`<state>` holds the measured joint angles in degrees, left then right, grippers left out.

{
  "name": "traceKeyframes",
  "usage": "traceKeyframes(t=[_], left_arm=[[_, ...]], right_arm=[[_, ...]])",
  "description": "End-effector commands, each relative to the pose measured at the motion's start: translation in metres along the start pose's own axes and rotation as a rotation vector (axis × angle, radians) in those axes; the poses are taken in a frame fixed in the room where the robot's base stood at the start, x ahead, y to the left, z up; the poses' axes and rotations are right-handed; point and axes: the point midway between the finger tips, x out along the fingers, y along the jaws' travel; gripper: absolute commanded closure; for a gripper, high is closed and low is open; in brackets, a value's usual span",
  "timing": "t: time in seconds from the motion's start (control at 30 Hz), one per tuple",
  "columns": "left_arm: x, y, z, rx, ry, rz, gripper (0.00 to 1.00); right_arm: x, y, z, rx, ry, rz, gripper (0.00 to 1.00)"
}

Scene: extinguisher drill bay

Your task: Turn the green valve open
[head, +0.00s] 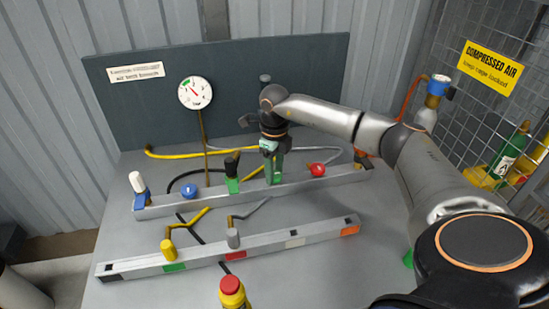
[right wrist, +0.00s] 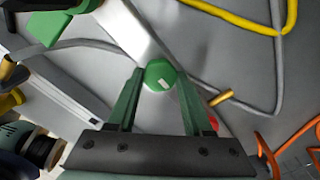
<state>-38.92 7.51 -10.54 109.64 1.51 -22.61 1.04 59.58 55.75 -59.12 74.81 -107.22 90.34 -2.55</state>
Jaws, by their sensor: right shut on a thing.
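The green valve (right wrist: 160,76) is a round green knob with a white mark on its top. In the right wrist view it sits between the two green fingers of my right gripper (right wrist: 159,84), which is shut on it. In the head view my right gripper (head: 273,172) points down at the rear rail (head: 210,199), and its fingers hide most of the knob. My left gripper is not in view.
On the rear rail, a blue knob (head: 189,190) and a black-topped green fitting (head: 232,178) stand left of my gripper, and a red knob (head: 317,169) stands right. A front rail (head: 205,262) holds yellow and grey posts. Hoses lie behind.

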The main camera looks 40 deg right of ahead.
Motion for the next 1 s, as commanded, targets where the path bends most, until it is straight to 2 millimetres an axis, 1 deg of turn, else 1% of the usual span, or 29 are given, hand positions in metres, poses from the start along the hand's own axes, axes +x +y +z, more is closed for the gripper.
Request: traceKeyframes(t=[0.03, 0.07, 0.3, 0.57, 0.67, 0.77, 1.0], left_arm=[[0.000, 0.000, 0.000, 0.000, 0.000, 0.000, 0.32], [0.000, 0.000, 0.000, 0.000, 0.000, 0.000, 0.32], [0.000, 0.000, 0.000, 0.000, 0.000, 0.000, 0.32], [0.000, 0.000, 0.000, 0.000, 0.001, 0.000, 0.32], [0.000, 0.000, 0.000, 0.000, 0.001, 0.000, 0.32], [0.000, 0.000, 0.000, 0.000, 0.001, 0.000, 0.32], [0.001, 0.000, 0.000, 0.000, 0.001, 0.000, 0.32]], right_arm=[[-0.001, 0.000, 0.000, -0.003, -0.002, -0.001, 1.00], [-0.001, 0.000, 0.000, -0.003, -0.002, -0.001, 0.47], [-0.001, 0.000, 0.000, -0.001, -0.001, -0.001, 0.20], [-0.001, 0.000, 0.000, 0.000, -0.001, -0.001, 0.19], [-0.007, 0.000, 0.001, 0.000, -0.002, -0.001, 0.19], [-0.022, -0.001, 0.001, 0.000, -0.004, -0.002, 0.19], [-0.075, 0.000, 0.001, 0.000, -0.006, -0.002, 0.19]])
